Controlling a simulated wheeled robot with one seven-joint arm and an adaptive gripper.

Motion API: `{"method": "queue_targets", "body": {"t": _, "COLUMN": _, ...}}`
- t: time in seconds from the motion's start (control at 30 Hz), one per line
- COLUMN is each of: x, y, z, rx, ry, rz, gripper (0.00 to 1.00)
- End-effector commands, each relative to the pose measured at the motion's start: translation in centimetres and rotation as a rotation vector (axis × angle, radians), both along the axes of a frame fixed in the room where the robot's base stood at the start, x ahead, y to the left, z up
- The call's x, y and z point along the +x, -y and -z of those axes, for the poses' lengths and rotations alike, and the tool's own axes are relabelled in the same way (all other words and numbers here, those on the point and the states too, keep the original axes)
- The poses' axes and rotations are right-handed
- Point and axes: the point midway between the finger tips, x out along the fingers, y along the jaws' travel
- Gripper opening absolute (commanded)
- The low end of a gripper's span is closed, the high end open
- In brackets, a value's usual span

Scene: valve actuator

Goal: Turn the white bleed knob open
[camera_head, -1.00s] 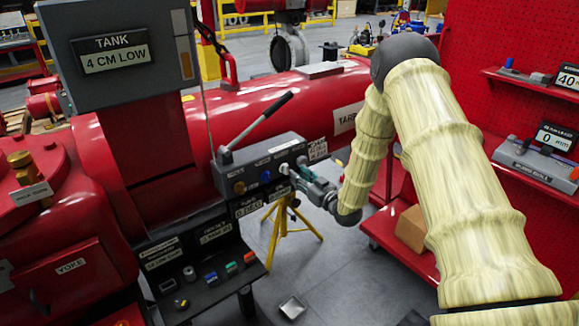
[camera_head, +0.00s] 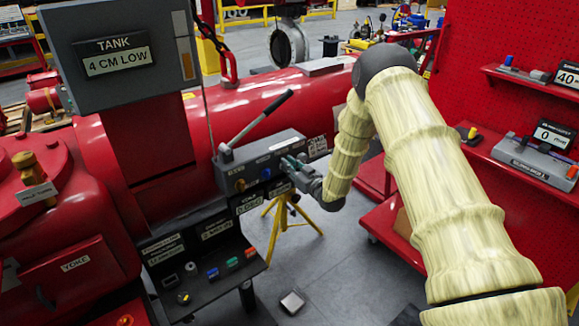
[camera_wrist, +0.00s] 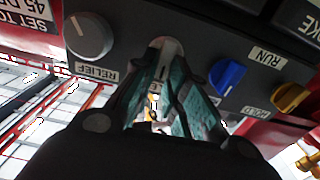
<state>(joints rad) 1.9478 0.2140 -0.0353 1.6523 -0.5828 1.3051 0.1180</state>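The white bleed knob (camera_wrist: 166,45) is on the dark valve panel (camera_head: 262,163), between a grey relief knob (camera_wrist: 88,36) and a blue knob (camera_wrist: 228,75). My gripper (camera_wrist: 164,75) reaches the panel with its teal-padded fingers on either side of the white knob. The fingers converge toward the tips and look closed on the knob; the contact itself is partly hidden. In the head view my gripper (camera_head: 289,164) covers the white knob. The knob's exact angle is hard to read.
A brass-coloured knob (camera_wrist: 290,97) is beyond the blue one. A long lever (camera_head: 262,116) rises from the panel's left end. A lower black console (camera_head: 205,270) with coloured buttons stands in front. A red shelf unit (camera_head: 520,165) stands at right. Floor between is mostly clear.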

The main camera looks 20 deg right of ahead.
Motion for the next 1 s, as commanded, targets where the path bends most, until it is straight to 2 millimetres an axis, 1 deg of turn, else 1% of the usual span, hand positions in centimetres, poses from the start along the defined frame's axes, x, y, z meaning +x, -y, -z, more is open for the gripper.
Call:
{"method": "queue_targets", "body": {"t": 0.33, "x": -0.02, "y": 0.03, "z": 0.07, "rx": -0.011, "ry": 0.004, "rz": 0.000, "gripper": 0.00}}
{"method": "queue_targets", "body": {"t": 0.53, "x": -0.06, "y": -0.08, "z": 0.35, "rx": -0.075, "ry": 0.026, "rz": 0.000, "gripper": 0.00}}
{"method": "queue_targets", "body": {"t": 0.77, "x": -0.17, "y": -0.38, "z": 0.65, "rx": -0.230, "ry": 0.084, "rz": 0.000, "gripper": 0.00}}
{"method": "queue_targets", "body": {"t": 1.0, "x": -0.29, "y": -0.76, "z": 0.79, "rx": -0.444, "ry": 0.162, "rz": 0.000, "gripper": 0.00}}
